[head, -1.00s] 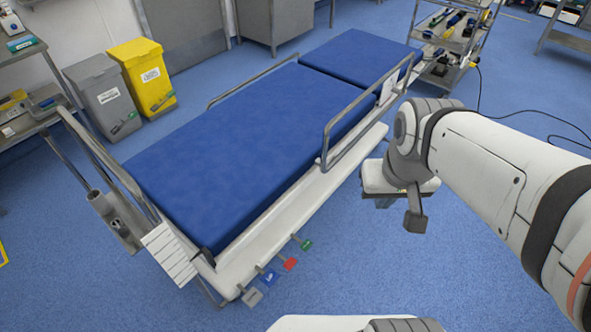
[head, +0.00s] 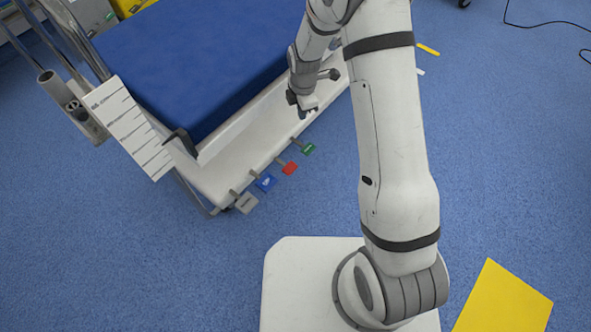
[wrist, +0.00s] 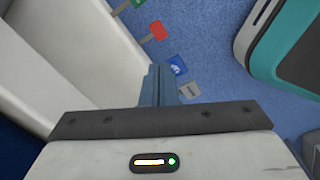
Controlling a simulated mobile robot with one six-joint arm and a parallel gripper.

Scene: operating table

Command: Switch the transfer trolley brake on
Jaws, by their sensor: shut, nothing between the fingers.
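The transfer trolley has a blue mattress (head: 190,65) and a white lower frame (head: 222,178). A row of foot pedals sticks out from its near side: grey (head: 246,203), blue (head: 265,182), red (head: 289,168) and green (head: 308,148). The blue pedal has a white symbol; the markings are too small to read. In the wrist view the red pedal (wrist: 157,31), blue pedal (wrist: 178,65) and grey pedal (wrist: 190,90) lie beyond my fingers. My gripper (head: 306,112) is shut and empty, above and behind the green pedal in the head view, apart from the pedals.
A white ruled panel (head: 128,125) and metal rails stand at the trolley's left end. A yellow patch (head: 503,300) lies on the floor at lower right. The blue floor right of my arm is mostly clear, with a black cable (head: 545,24) at the back.

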